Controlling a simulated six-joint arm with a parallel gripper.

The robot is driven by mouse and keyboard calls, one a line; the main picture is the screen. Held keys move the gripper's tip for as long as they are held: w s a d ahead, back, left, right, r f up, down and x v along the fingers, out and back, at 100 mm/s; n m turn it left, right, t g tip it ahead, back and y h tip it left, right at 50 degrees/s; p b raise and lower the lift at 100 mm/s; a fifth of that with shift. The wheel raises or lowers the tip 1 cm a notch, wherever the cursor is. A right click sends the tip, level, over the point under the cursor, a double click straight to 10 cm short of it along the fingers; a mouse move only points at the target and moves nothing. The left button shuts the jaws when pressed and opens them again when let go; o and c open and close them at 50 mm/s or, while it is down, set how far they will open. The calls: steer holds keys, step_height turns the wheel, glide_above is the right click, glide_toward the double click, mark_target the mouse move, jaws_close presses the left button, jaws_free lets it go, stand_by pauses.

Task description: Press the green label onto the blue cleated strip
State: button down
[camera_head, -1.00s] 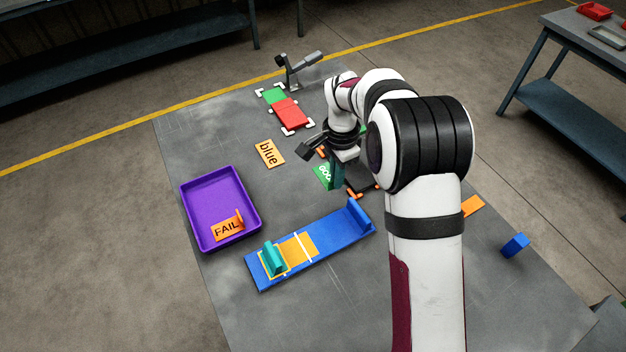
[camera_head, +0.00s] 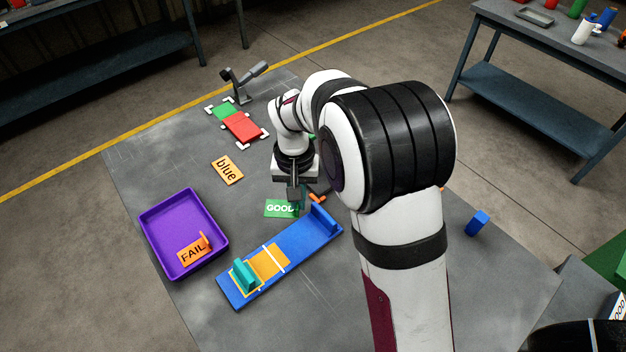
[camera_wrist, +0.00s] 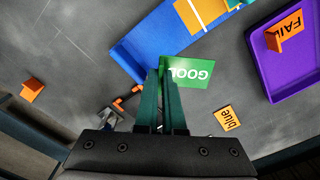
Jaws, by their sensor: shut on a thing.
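The green label (camera_head: 279,208) reads "GOOD". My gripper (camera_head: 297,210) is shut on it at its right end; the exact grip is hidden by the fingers. In the wrist view the label (camera_wrist: 196,72) is at the fingertips (camera_wrist: 165,65), just beside the blue strip (camera_wrist: 165,38). In the head view the blue cleated strip (camera_head: 300,248) lies on the table, in front of the label. It has an orange patch (camera_head: 268,262) with a pale line, a teal upright block (camera_head: 245,275) at its left end and a blue cleat (camera_head: 322,218) at its right end.
A purple tray (camera_head: 150,240) with an orange FAIL tag (camera_head: 193,248) stands left of the strip. An orange "blue" card (camera_head: 227,170), red block (camera_head: 241,127), green block (camera_head: 224,110) and grey lever (camera_head: 240,82) lie further back. A blue block (camera_head: 477,222) is at right.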

steer(key=s+n, duration=0.1)
steer(key=n, duration=0.2)
steer(key=s+a+n, duration=0.1)
steer(key=s+n, duration=0.1)
steer(key=s+a+f+n, duration=0.1)
steer(key=s+n, duration=0.1)
steer(key=n, duration=0.1)
steer(key=shift+s+a+n, duration=0.1)
steer(key=shift+a+n, duration=0.05)
steer(key=shift+n, duration=0.15)
steer(key=shift+f, duration=3.55)
steer(key=shift+f, duration=0.4)
steer(key=c, duration=0.9)
jaws_free()
steer(key=shift+c, duration=0.2)
